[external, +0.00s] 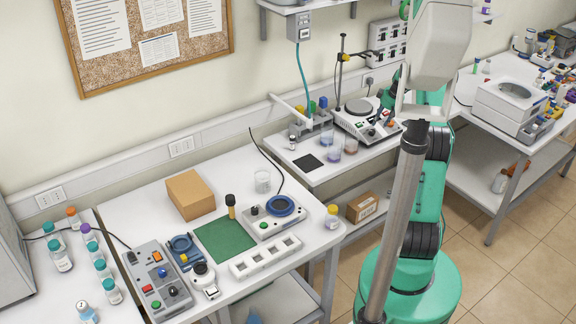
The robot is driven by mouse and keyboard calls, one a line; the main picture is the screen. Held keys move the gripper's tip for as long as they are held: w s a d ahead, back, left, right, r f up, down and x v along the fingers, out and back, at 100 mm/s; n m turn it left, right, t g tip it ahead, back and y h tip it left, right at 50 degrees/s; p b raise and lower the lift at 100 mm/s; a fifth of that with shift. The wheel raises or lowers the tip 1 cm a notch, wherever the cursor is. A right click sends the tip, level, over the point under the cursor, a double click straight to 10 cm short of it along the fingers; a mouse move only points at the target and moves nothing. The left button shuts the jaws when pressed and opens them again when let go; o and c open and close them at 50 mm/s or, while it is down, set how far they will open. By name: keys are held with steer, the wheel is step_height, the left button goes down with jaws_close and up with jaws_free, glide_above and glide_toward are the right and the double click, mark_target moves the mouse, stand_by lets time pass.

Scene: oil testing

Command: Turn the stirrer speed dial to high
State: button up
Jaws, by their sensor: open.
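The stirrer appears to be the white unit (345,122) with a round grey top plate (361,106) on the back bench. Its front panel carries small dark controls and partly hides behind my arm. I cannot make out the speed dial or its setting at this size. My gripper (379,127) is small and dark in the view, over the right front of this unit. It is open, with nothing seen between its fingers. I cannot tell whether it touches the panel.
A stand rod (341,70) rises behind the stirrer. Beakers (334,151) stand in front of it and a bottle rack (312,128) is at its left. The near table holds a cardboard box (190,194), a green mat (225,240) and several control units. A white machine (507,105) stands at right.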

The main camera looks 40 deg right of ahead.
mark_target(373, 131)
steer(key=x, duration=0.9)
steer(key=shift+f, duration=0.25)
jaws_close()
